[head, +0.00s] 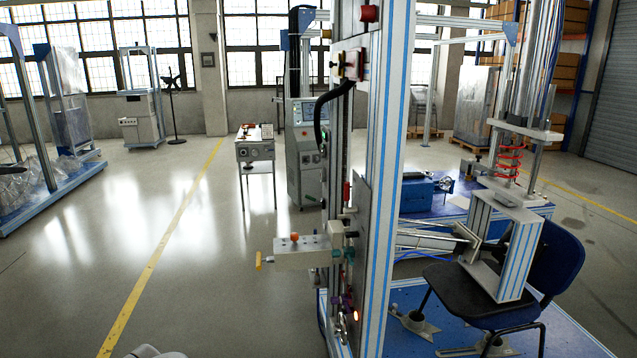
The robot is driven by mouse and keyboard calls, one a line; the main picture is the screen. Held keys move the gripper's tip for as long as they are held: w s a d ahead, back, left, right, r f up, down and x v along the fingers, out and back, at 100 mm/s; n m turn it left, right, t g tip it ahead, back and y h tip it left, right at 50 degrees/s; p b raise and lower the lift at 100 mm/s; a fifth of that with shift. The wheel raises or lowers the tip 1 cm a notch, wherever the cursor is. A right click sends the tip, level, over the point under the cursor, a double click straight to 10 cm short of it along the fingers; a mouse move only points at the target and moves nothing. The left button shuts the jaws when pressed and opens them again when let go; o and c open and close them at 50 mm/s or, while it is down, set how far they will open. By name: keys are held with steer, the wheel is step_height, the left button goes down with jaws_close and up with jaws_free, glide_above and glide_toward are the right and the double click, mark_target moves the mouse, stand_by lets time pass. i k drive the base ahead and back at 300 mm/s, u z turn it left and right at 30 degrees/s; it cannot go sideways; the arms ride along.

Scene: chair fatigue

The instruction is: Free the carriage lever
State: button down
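The chair test rig (389,150) stands right of centre, with a tall aluminium and blue-striped post nearest me. A grey carriage-like block (300,256) sticks out to the left from the post. It bears an orange knob (294,238) on top and a yellow handle (258,262) at its left end. A small red handle (346,194) sits higher on the post. I cannot tell for sure which of these is the carriage lever, or what holds it. My gripper is not in view; only a white rounded piece, probably of my arm, shows at the bottom edge.
A dark blue chair (559,262) stands on the rig's blue base (572,334) at right. A small table (255,152) and a grey control cabinet (305,150) stand behind. The floor left of the rig is clear, crossed by a yellow line (160,252).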

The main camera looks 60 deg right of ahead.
mark_target(347, 197)
steer(key=z, duration=0.35)
steer(key=i, duration=1.2)
steer(key=z, duration=0.35)
